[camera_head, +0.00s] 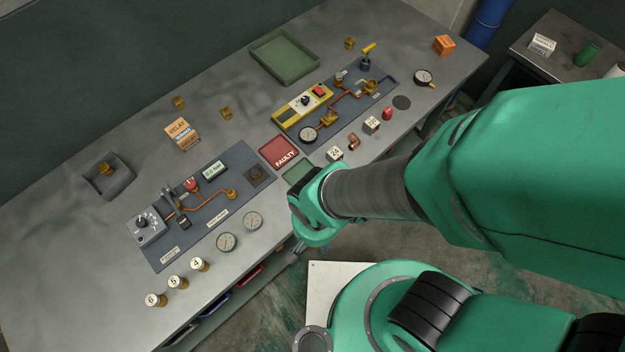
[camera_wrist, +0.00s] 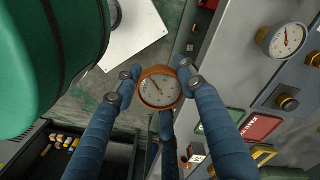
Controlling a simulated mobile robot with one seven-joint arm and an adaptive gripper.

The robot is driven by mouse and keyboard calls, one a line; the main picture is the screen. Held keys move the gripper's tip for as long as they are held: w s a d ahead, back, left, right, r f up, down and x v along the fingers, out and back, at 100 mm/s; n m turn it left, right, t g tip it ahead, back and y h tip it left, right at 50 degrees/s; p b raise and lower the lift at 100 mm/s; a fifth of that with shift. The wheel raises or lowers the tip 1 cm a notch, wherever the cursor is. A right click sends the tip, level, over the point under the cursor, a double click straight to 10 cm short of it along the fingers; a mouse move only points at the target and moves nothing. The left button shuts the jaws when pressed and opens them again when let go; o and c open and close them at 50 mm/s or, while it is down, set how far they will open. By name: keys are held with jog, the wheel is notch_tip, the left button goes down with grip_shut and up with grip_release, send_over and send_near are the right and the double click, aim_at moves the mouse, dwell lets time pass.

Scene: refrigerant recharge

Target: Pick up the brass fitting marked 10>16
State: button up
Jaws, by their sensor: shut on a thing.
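Small brass fittings stand on the bench in the head view: one (camera_head: 178,102) at the back left, one (camera_head: 226,113) nearer the middle, and one (camera_head: 349,42) near the green tray. Another brass piece (camera_head: 106,168) sits in a grey holder (camera_head: 122,183). No 10>16 marking is legible on any of them. In the head view my wrist mostly hides the gripper, and the gauge does not show.
The bench holds a left panel (camera_head: 205,225) with copper pipes, a right panel (camera_head: 350,120), a red FAULTY pad (camera_head: 279,149) and an empty green tray (camera_head: 283,57). An open dark drawer (camera_wrist: 45,165) holds small pieces.

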jog(key=shift+w, duration=0.1)
jog(key=w+a, duration=0.2)
jog(key=w, duration=0.1)
jog(key=w+a, duration=0.2)
jog(key=w, duration=0.2)
jog(key=w+a+r, duration=0.1)
jog(key=w+a, duration=0.1)
jog(key=w, duration=0.1)
jog(key=shift+w+a+p, duration=0.15)
jog(key=shift+w+p, duration=0.1)
jog(key=shift+p, duration=0.1)
jog(key=w+a, duration=0.1)
jog(key=w, duration=0.3)
jog(key=w+a, duration=0.2)
jog(key=w, duration=0.2)
jog(key=w+a, duration=0.1)
jog(key=w, duration=0.4)
jog(key=shift+a+f+p, duration=0.2)
jog(key=shift+f+p, duration=0.1)
jog(key=shift+f, duration=0.1)
jog(key=shift+s, duration=0.1)
jog(key=shift+a, duration=0.1)
jog(key=b, duration=0.2)
send_over(260, 133)
jog(key=shift+f, duration=0.7)
jog(key=shift+f+b, duration=0.6)
jog(key=shift+f, duration=1.15)
jog(key=shift+f, duration=0.15)
